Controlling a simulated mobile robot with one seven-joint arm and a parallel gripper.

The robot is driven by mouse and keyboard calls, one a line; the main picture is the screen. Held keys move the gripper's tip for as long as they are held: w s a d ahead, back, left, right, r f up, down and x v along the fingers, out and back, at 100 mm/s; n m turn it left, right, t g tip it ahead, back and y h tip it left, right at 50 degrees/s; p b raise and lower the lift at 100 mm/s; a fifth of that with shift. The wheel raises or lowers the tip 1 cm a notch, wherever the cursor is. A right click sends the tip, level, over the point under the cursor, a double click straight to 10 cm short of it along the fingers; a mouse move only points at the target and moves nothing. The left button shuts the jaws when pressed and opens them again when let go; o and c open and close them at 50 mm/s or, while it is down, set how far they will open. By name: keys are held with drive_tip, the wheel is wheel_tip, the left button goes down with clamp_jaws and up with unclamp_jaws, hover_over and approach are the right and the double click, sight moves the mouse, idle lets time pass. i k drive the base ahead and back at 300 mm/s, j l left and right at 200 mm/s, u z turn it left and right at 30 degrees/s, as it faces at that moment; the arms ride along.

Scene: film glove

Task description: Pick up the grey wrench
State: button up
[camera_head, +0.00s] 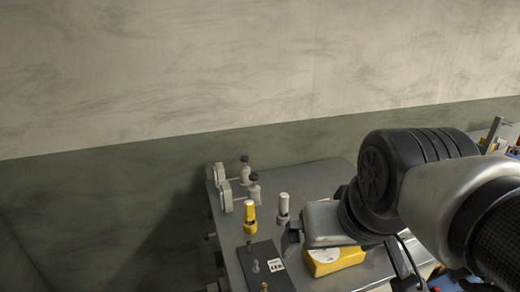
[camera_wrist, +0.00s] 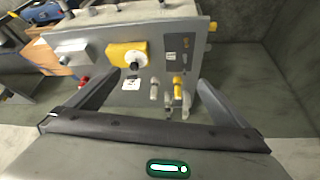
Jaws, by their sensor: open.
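I cannot make out a grey wrench for certain in either view. The bench top shows beyond and between the fingers. In the head view my arm covers the right part of the bench and hides what lies behind it.
A yellow device (camera_head: 334,260) with a white dial sits on the bench; it also shows in the wrist view (camera_wrist: 117,55). A dark labelled plate (camera_head: 262,270) lies near the left edge. A wall rises behind.

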sight(284, 197)
drive_tip(key=j+z, duration=0.1)
drive_tip(key=j, duration=0.35)
drive_tip(key=k+j+z, duration=0.1)
drive_tip(key=j, duration=0.35)
drive_tip(key=j+z, duration=0.3)
drive_tip(key=j, duration=0.2)
drive_tip(key=j+z, duration=0.35)
drive_tip(key=j, duration=0.2)
drive_tip(key=i+j+z, duration=0.1)
drive_tip(key=j+z, duration=0.2)
drive_tip(key=j, duration=0.2)
drive_tip(key=j+z, duration=0.35)
drive_tip(key=j, duration=0.15)
drive_tip(key=i+j+z, duration=0.15)
drive_tip(key=j, duration=0.2)
drive_tip(key=i+j+z, duration=0.1)
drive_tip(key=j, duration=0.3)
drive_tip(key=i+j+z, duration=0.15)
drive_tip(key=j, duration=0.25)
drive_tip(key=j+z, duration=0.1)
drive_tip(key=j, duration=0.25)
drive_tip(key=i, duration=0.05)
